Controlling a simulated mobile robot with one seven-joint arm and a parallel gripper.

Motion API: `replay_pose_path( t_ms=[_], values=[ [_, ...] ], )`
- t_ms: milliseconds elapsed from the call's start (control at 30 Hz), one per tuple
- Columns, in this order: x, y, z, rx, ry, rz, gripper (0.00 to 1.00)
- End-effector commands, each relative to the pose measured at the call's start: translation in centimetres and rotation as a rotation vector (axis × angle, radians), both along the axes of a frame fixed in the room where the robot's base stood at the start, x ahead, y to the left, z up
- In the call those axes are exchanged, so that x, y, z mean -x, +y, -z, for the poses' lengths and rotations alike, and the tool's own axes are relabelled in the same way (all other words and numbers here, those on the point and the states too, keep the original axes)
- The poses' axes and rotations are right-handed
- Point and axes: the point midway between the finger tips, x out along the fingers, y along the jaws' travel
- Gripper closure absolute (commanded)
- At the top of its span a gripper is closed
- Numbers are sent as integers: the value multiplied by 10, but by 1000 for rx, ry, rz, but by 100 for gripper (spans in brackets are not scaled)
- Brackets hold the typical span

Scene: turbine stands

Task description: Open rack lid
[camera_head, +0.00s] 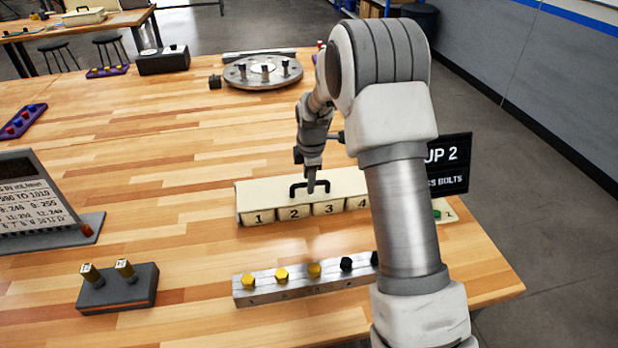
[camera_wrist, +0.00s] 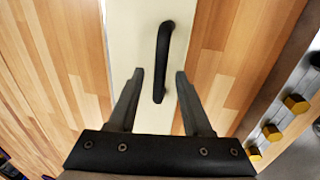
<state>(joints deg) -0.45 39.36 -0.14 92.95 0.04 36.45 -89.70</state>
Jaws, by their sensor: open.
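The rack is a long cream box with numbered front compartments, and its cream lid (camera_head: 262,190) lies flat on top, shut. A black bar handle (camera_head: 297,187) stands on the lid; it also shows in the wrist view (camera_wrist: 163,60). My gripper (camera_head: 311,187) is over the lid, at the handle in the head view. In the wrist view its two dark fingers (camera_wrist: 158,76) are spread, with the handle's near end between them and a gap on each side. Whether the fingertips reach down to the handle's height cannot be told.
A metal bar (camera_head: 262,290) with yellow and black bolts lies in front of the rack. A grey block (camera_head: 118,290) with two upright pieces stands at front left. A black sign (camera_head: 448,165) is behind my arm at right. A round flange (camera_head: 262,72) sits at the back.

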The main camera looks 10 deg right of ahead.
Motion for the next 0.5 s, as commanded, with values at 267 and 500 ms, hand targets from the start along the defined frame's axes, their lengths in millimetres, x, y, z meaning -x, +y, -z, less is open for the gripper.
replay_pose_path(
  t_ms=[267, 500],
  values=[
    [0, 0, 0, 0, -1, 0, 70],
    [0, 0, -1, 0, -1, 0, 100]
  ],
)
